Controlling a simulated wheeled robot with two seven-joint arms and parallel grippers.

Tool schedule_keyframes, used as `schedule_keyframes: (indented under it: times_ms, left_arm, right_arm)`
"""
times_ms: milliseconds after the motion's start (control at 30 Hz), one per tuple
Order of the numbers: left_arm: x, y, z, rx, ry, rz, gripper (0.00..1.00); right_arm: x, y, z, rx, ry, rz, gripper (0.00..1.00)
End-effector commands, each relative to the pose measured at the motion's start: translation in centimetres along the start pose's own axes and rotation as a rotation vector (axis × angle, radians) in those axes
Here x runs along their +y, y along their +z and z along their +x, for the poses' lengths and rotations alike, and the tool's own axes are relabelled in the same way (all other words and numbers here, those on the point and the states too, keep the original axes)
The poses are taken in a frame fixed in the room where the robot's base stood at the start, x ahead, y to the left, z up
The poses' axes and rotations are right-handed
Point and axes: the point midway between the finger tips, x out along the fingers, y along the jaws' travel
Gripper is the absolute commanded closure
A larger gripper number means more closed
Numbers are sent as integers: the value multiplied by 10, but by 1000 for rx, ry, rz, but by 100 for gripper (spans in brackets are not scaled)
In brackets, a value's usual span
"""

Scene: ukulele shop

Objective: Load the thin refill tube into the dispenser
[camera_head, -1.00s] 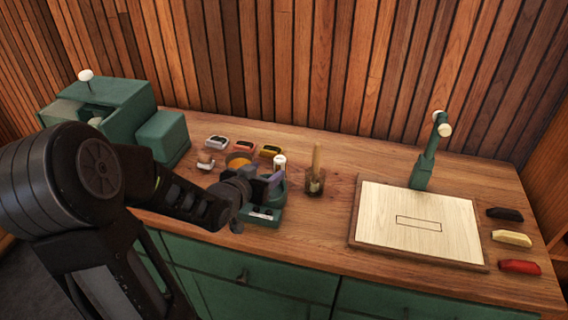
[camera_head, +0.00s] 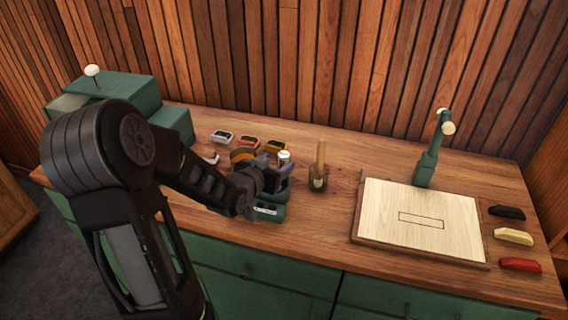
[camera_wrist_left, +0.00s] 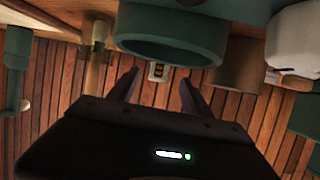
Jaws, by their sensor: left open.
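The small green dispenser (camera_head: 268,211) stands near the counter's front edge, partly hidden behind my left gripper. Its round green rim (camera_wrist_left: 165,50) fills the upper middle of the left wrist view. A short white cylinder (camera_head: 284,157), which may be the refill tube, stands just behind it. My left gripper (camera_head: 279,162) is open over the dispenser area, close to the white cylinder. My right gripper is not in view.
A jar with a wooden stick (camera_head: 318,181) stands right of the dispenser. An orange-brown roll (camera_head: 241,154) is close left. A pale board (camera_head: 425,225) lies right; a green machine stands far left.

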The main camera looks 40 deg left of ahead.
Motion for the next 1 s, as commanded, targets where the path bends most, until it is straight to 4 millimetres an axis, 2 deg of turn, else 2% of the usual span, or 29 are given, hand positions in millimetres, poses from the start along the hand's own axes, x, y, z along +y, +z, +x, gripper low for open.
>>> schedule_keyframes:
  times_ms: [100, 300, 900, 1000]
  left_arm:
    - [2, -2, 15, -4, 2, -2, 42]
    - [1, -1, 36, -1, 1, -1, 42]
    - [1, 0, 37, 0, 0, 0, 42]
    - [1, 0, 37, 0, 0, 0, 49]
  right_arm:
    - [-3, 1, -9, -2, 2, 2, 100]
    - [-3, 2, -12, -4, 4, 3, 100]
    - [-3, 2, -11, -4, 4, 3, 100]
    - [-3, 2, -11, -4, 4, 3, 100]
